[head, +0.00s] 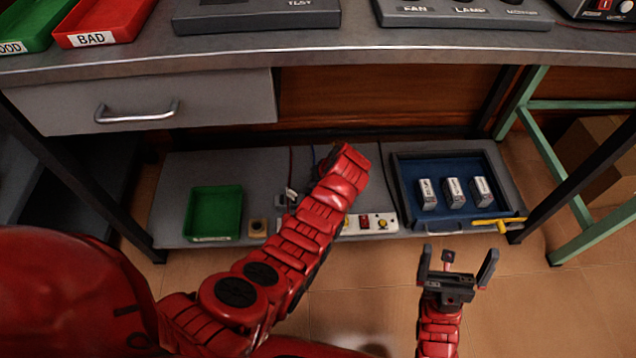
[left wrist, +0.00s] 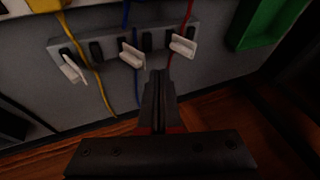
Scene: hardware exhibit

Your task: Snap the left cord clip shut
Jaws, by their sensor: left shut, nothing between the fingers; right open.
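A grey strip (left wrist: 92,47) holds three white clip flaps, with a yellow, a blue and a red cord running by them. The wrist view is turned around: the clip by the red cord (left wrist: 183,45), nearest the green tray, is the left one as the head view has it. Its flap stands out from the strip, as do the middle (left wrist: 131,55) and yellow-cord flaps (left wrist: 72,68). My left gripper (left wrist: 157,85) is shut and empty, its tips between the middle and red-cord clips, apparently short of both. In the head view my arm hides it. My right gripper (head: 458,265) is open and empty.
On the low shelf stand a green tray (head: 190,229), a power strip (head: 370,223) and a blue-lined tray (head: 400,197) with three small boxes. A yellow-handled tool (head: 492,225) lies at the shelf's front right. The bench top (head: 350,50) overhangs the shelf.

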